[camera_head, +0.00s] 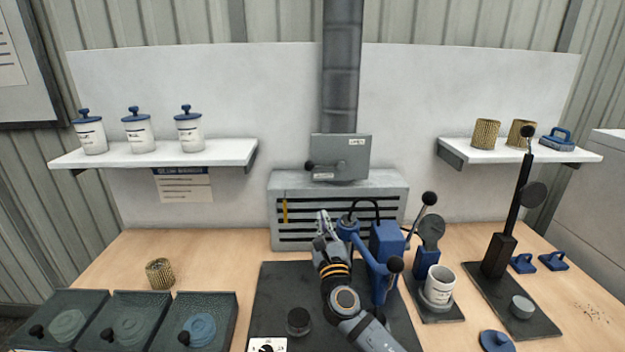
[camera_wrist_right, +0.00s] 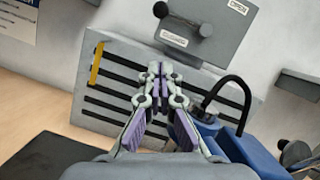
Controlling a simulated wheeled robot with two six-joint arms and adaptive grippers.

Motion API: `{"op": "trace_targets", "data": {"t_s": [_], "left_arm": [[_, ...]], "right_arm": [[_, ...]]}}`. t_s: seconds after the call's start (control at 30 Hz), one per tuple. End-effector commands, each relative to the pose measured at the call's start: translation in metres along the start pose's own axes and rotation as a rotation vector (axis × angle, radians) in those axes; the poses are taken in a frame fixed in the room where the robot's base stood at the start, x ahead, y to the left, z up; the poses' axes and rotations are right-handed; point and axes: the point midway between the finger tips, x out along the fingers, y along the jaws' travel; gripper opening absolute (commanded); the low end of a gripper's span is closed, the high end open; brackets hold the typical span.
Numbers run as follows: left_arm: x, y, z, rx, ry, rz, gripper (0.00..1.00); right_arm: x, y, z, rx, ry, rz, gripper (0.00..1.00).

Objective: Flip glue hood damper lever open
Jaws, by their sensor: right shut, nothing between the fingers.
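The glue hood (camera_head: 400,183) is a grey slatted box against the back panel. The grey damper plate (camera_head: 356,160) stands on top of it, below the duct, and also shows in the wrist view (camera_wrist_right: 225,38). The damper lever has a black knob (camera_head: 310,166) at the plate's left edge, by the lower label; the knob is at the top of the wrist view (camera_wrist_right: 161,9). A label reading OPEN (camera_wrist_right: 238,7) is at the plate's upper right. My right gripper (camera_head: 323,218) is shut and empty, in front of the slats and below the knob, apart from it (camera_wrist_right: 154,68). My left gripper is out of view.
A blue press (camera_head: 386,245) stands close right of my right gripper. A yellow strip (camera_head: 285,209) hangs on the slats. Shelves with white jars (camera_head: 138,135) and brass cartridges (camera_head: 485,134) flank the hood. Green trays (camera_head: 127,325) are front left.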

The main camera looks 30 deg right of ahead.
Motion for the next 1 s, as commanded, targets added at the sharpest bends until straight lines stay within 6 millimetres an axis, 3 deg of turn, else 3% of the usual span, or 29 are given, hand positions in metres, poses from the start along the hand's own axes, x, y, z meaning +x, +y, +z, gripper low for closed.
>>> {"op": "trace_targets", "data": {"t_s": [0.1, 0.23, 0.5, 0.63, 0.7, 1.0], "left_arm": [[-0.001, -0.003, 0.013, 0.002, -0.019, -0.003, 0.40], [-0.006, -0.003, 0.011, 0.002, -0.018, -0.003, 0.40], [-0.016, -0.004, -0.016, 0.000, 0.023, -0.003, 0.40], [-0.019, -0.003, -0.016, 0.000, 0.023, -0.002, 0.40], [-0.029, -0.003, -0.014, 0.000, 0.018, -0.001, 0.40], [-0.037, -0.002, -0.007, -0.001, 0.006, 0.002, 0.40]], "right_arm": [[0.003, 0.000, 0.000, 0.000, 0.000, 0.000, 0.00], [0.019, -0.001, 0.002, 0.001, 0.000, -0.002, 0.00], [0.078, -0.002, 0.003, 0.001, 0.000, -0.003, 0.00], [0.104, -0.001, 0.002, 0.002, 0.000, -0.002, 0.00], [0.113, -0.002, 0.015, 0.004, -0.001, -0.001, 0.00], [0.128, 0.000, 0.028, 0.002, 0.001, 0.000, 0.00]]}}
